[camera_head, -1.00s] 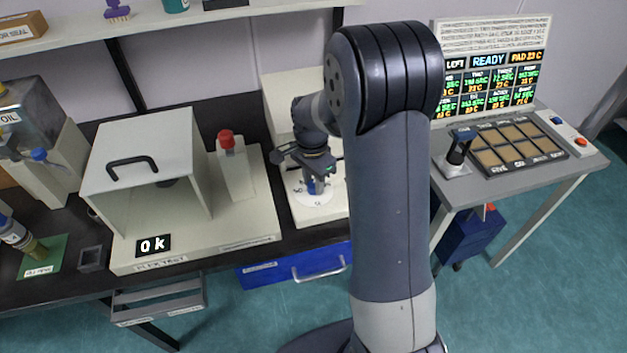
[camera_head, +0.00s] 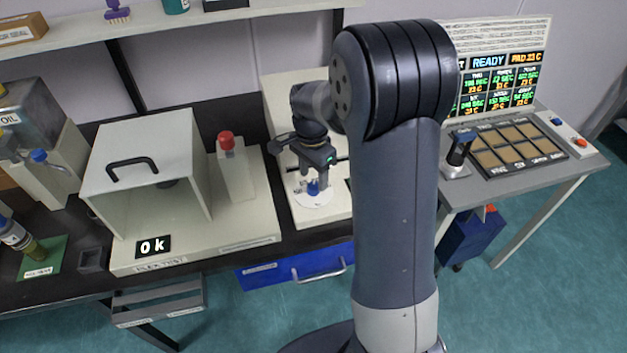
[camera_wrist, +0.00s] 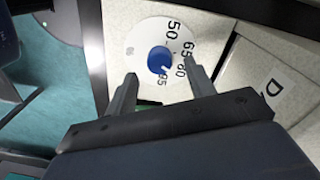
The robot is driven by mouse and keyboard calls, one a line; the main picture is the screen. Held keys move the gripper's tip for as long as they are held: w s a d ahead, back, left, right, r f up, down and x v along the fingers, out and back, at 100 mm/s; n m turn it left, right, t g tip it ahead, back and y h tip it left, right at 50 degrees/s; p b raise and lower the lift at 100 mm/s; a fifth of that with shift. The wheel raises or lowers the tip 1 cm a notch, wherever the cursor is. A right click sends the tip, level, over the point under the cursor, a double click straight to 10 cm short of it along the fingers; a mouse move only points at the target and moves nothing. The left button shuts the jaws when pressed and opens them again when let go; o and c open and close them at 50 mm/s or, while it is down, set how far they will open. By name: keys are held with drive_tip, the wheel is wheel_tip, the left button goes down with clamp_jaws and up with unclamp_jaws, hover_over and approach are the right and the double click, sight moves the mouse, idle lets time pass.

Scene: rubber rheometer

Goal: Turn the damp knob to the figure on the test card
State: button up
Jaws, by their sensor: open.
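The damp knob is blue with a white pointer mark. It sits on a round white dial (camera_wrist: 140,43) in the wrist view, with figures that look like 50, 65, 80 and 95. The mark points to the lower right, seemingly between 80 and 95. In the head view the blue knob (camera_head: 313,188) lies below my gripper (camera_head: 314,174). In the wrist view my gripper (camera_wrist: 160,67) is open, one finger on each side of the knob's near part. I cannot tell whether the fingers touch it. I cannot make out a test card's figure.
A white box (camera_head: 140,160) with a black handle and a red-topped device (camera_head: 235,170) stand left of the dial. A console (camera_head: 520,150) with a screen stands at the right. A blue drawer (camera_head: 300,265) is below the bench. My arm hides part of the bench.

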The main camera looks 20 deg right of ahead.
sight(314, 185)
wheel_tip(314, 185, up, 8)
drive_tip(key=shift+w, duration=0.15)
drive_tip(key=shift+a+f, duration=0.1)
drive_tip(key=shift+f, duration=0.05)
drive_tip(key=f, duration=1)
drive_tip(key=shift+s+f, duration=0.2)
drive_tip(key=shift+f, duration=0.2)
drive_tip(key=shift+n, duration=0.3)
drive_tip(key=shift+r, duration=0.1)
